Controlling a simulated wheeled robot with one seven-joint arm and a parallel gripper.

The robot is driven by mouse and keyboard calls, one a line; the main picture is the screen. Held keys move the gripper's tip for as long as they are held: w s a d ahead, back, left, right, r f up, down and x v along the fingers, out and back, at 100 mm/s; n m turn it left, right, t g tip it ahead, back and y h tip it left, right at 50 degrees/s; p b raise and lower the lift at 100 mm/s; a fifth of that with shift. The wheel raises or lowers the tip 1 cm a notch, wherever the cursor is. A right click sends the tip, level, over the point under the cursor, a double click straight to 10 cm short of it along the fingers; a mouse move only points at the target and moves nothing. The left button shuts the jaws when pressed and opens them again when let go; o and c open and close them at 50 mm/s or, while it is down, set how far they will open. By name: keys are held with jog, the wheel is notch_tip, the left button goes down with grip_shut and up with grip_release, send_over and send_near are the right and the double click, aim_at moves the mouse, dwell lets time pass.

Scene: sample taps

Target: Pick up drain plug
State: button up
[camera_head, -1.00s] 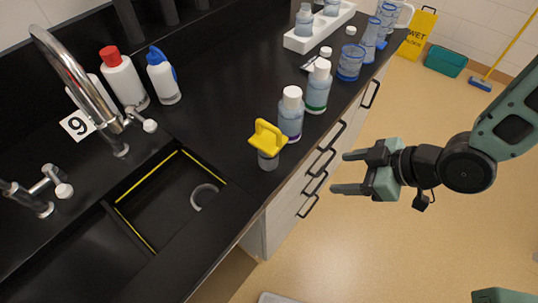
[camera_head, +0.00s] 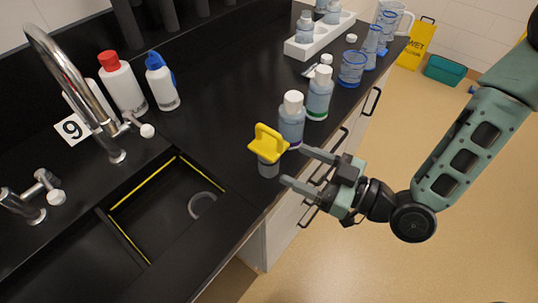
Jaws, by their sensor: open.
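The drain plug (camera_head: 268,152) has a yellow handle on top and a grey, translucent-looking lower body. It stands upright on the black counter near the front edge, right of the sink. My gripper (camera_head: 292,167) is open and empty, with its fingers pointing left toward the plug. The fingertips are just right of the plug, one farther back and one nearer the front. I cannot tell whether they touch it.
Two white-capped bottles (camera_head: 292,120) (camera_head: 319,94) stand close behind the plug. The black sink (camera_head: 160,215) with yellow edging lies to the left, below a chrome tap (camera_head: 75,85). Drawer handles (camera_head: 371,101) stick out along the counter front. Blue-marked glassware (camera_head: 352,69) stands farther back.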

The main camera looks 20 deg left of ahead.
aim_at(261, 151)
jog(key=p+x, duration=0.1)
jog(key=x, duration=0.3)
jog(key=shift+a, duration=0.1)
jog(key=shift+f+p+x, duration=0.2)
jog(key=shift+p+x, duration=0.35)
jog(key=shift+x, duration=0.75)
jog(key=shift+f+p+x, duration=0.15)
jog(key=shift+p+x, duration=0.4)
jog(key=shift+x, duration=0.75)
jog(key=c, duration=1.2)
